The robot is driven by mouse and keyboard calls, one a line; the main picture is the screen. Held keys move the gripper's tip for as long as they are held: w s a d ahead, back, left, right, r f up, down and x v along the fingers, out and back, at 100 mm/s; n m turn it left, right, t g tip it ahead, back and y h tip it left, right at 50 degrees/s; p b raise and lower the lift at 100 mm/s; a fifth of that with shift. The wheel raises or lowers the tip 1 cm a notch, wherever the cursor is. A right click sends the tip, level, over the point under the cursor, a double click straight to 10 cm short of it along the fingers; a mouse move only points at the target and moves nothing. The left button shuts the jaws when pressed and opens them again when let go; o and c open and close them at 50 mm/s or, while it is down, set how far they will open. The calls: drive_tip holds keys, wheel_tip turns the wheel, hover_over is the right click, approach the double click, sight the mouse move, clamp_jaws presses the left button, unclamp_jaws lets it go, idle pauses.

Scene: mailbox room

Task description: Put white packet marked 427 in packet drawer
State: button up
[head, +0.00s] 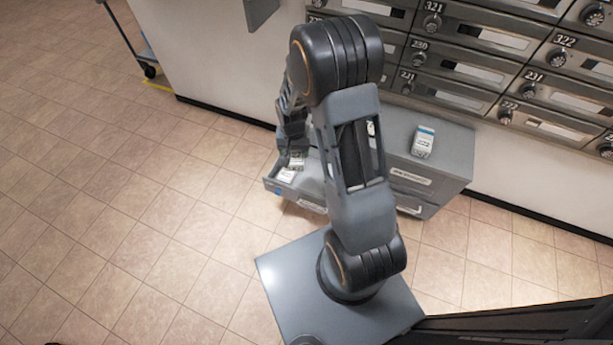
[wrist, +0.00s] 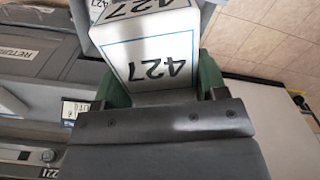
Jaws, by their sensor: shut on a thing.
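The white packet marked 427 (wrist: 155,52) is between the green-padded fingers of my gripper (wrist: 162,82) in the wrist view, its number upside down. My gripper (head: 293,148) is shut on it. In the head view the gripper is low over the open drawer (head: 310,190) of the grey cabinet, and a small pale part of the packet (head: 297,162) shows below the fingers. Whether the packet touches the drawer floor cannot be told. Another small white item (head: 286,175) lies at the drawer's left end. My arm hides part of the drawer.
The grey cabinet (head: 455,165) stands against the wall, with a white and blue packet (head: 423,142) on top. Numbered mailboxes (head: 470,55) line the wall above. A cart (head: 147,60) stands at the upper left. The tiled floor to the left is clear.

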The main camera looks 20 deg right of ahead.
drive_tip(key=w+d+f+m+b, duration=0.1)
drive_tip(key=d+f+b, duration=0.1)
drive_tip(key=f+b, duration=0.3)
drive_tip(key=d+f+m+b, duration=0.2)
drive_tip(key=f+b, duration=0.4)
drive_tip(key=f, duration=0.5)
drive_tip(key=w+d+f+m+b, duration=0.1)
drive_tip(key=d+f+b, duration=0.2)
drive_tip(key=f, duration=0.6)
drive_tip(key=shift+w+d+m+b, duration=0.3)
drive_tip(key=shift+d+b, duration=0.1)
drive_tip(key=shift+b, duration=0.85)
drive_tip(key=shift+w+d+f, duration=0.1)
drive_tip(key=shift+f, duration=0.6)
drive_tip(key=shift+w+d+f, duration=0.1)
drive_tip(key=shift+f, duration=0.6)
drive_tip(key=o, duration=1)
drive_tip(key=shift+o, duration=0.2)
wheel_tip(320, 180, up, 14)
drive_tip(key=p, duration=0.6)
